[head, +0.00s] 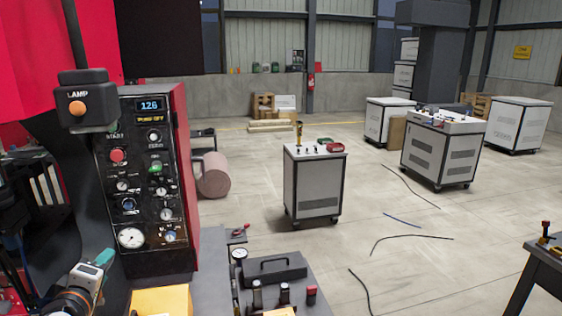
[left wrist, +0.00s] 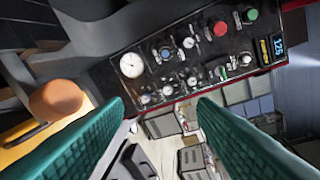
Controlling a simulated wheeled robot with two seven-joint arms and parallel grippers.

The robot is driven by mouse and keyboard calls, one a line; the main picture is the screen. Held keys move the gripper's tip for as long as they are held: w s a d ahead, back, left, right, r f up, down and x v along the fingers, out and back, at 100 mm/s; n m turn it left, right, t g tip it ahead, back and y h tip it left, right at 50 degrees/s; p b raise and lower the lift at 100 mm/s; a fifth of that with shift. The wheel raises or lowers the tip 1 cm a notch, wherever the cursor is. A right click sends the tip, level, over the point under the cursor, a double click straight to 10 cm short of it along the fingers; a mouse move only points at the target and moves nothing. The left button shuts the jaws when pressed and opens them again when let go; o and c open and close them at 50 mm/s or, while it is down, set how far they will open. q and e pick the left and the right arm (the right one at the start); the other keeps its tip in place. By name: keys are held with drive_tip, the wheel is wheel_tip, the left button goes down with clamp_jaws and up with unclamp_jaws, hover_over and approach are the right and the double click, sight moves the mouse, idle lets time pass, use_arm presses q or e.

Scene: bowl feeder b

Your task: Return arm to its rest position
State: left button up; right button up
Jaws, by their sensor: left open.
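My left gripper (head: 98,268) is low at the left of the head view, in front of the black control panel (head: 148,185) of the red machine. In the left wrist view its two teal ribbed fingers (left wrist: 160,108) stand wide apart, with nothing held between them. The panel also shows in the left wrist view (left wrist: 185,75), tilted, beyond the fingertips, with a gauge, knobs and red and green buttons. Its display reads 126 in the head view. My right gripper is not in view.
A lamp box (head: 85,92) with an orange button sticks out by the panel's upper left. A yellow surface (head: 160,300) and a bench with a black case (head: 275,268) are close at the bottom. A grey cabinet (head: 315,185) stands on the floor beyond. Dark cables lie on the open floor.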

use_arm(q)
drive_tip(key=s+d+f+m+g+h, duration=0.1)
drive_tip(key=s+d+f+m+g, duration=0.2)
drive_tip(key=s+d+f+m, duration=0.35)
drive_tip(key=s+d+f+m+g+h, duration=0.1)
drive_tip(key=s+d+f+m+g, duration=0.25)
drive_tip(key=s+f, duration=0.5)
drive_tip(key=s+d+f+m+g+h, duration=0.1)
drive_tip(key=s+d+f+m+g, duration=0.25)
drive_tip(key=s, duration=0.45)
drive_tip(key=s+d+f+m+g, duration=0.25)
drive_tip(key=s+f+m, duration=0.2)
drive_tip(key=s, duration=0.25)
wheel_tip(320, 180, down, 30)
drive_tip(key=s+b, duration=0.2)
drive_tip(key=s+a+f+g+b, duration=0.1)
drive_tip(key=s+a+f+g, duration=0.1)
drive_tip(key=s+f, duration=1.4)
drive_tip(key=shift+a+f+b, duration=0.25)
drive_tip(key=shift+f+b, duration=0.1)
drive_tip(key=shift+f, duration=0.1)
